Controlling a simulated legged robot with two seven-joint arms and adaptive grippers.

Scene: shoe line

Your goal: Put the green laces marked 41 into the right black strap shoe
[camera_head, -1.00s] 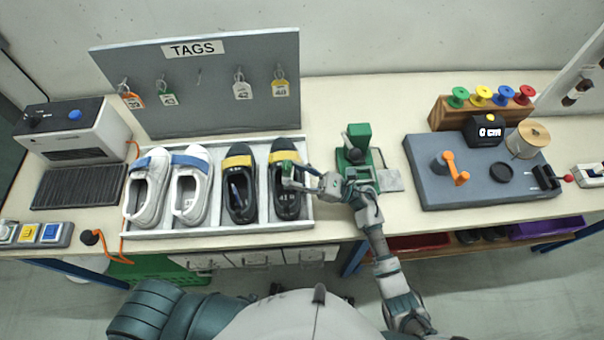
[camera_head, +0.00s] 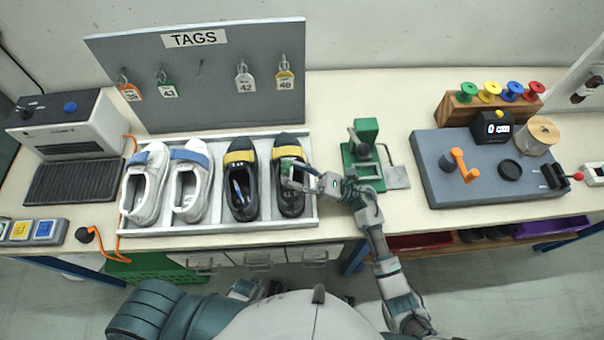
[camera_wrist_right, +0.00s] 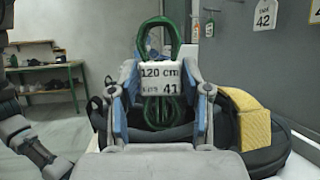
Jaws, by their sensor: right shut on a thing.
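The right black strap shoe (camera_head: 291,204), with a yellow strap, stands at the right end of the shoe tray (camera_head: 311,222). In the right wrist view, the gripper (camera_wrist_right: 163,105) is shut on the green laces (camera_wrist_right: 158,40), a looped bundle with a white label reading 120 cm and 41. The black shoe (camera_wrist_right: 262,160) and its yellow strap (camera_wrist_right: 255,130) show behind and to the right. Whether the laces touch the shoe, I cannot tell.
The left black shoe (camera_head: 240,205) and two white shoes with blue straps (camera_head: 190,190) share the tray. The tag board (camera_head: 200,85) stands behind. A green press (camera_head: 365,150) stands right of the tray, and a grey winding station (camera_head: 480,180) lies further right.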

